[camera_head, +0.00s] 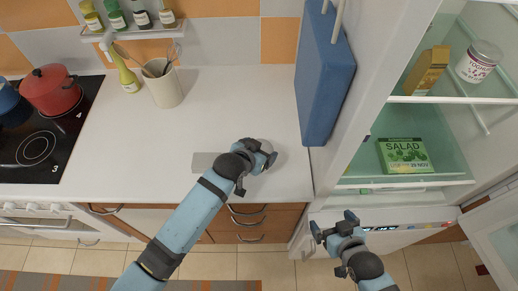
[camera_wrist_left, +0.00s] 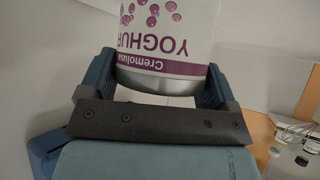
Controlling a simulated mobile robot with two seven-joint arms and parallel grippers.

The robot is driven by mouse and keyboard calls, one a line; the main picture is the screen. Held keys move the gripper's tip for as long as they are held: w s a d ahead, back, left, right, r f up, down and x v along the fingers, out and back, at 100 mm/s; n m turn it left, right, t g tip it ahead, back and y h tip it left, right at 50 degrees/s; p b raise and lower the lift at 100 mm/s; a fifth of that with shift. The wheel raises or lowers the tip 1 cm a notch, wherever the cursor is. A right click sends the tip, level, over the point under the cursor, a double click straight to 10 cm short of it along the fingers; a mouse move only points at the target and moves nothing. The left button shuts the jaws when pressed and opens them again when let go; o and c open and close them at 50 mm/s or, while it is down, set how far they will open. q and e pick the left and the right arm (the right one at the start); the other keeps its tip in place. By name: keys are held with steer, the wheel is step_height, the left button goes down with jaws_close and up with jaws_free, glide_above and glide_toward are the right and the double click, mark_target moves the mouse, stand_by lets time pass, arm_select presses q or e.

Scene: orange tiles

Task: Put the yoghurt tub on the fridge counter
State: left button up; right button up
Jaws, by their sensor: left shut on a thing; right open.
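A white yoghurt tub (camera_wrist_left: 165,35) with purple berries and lettering is between the fingers of my left gripper (camera_wrist_left: 155,75) in the left wrist view, which is shut on it. In the head view, my left gripper (camera_head: 262,156) is over the front part of the white counter (camera_head: 235,110), left of the fridge. The tub is mostly hidden there behind the gripper; I cannot tell whether it touches the counter. Another yoghurt tub (camera_head: 478,62) stands on the upper fridge shelf. My right gripper (camera_head: 335,227) is open and empty before the fridge.
A blue board (camera_head: 325,85) stands against the fridge side. A flat grey thing (camera_head: 205,162) lies left of my left gripper. A utensil pot (camera_head: 163,87) and yellow bottle (camera_head: 128,78) stand behind. The open fridge (camera_head: 435,120) holds a salad box (camera_head: 404,155). The counter's middle is clear.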

arm_select(q)
steer(key=shift+f, duration=0.15)
steer(key=o, duration=0.9)
steer(key=shift+r, duration=0.2)
steer(key=b+v, duration=0.1)
steer(key=v, duration=1.1)
steer(key=s+a+f+n+t+y, duration=0.2)
steer(key=s+a+f+n+y, duration=0.1)
steer(key=s+a+f, duration=0.8)
steer(key=a+f, duration=0.3)
steer(key=a, duration=0.1)
steer(key=shift+s+a+f+n, duration=0.2)
steer(key=shift+s+a+n, duration=0.1)
steer(key=shift+s+n, duration=0.1)
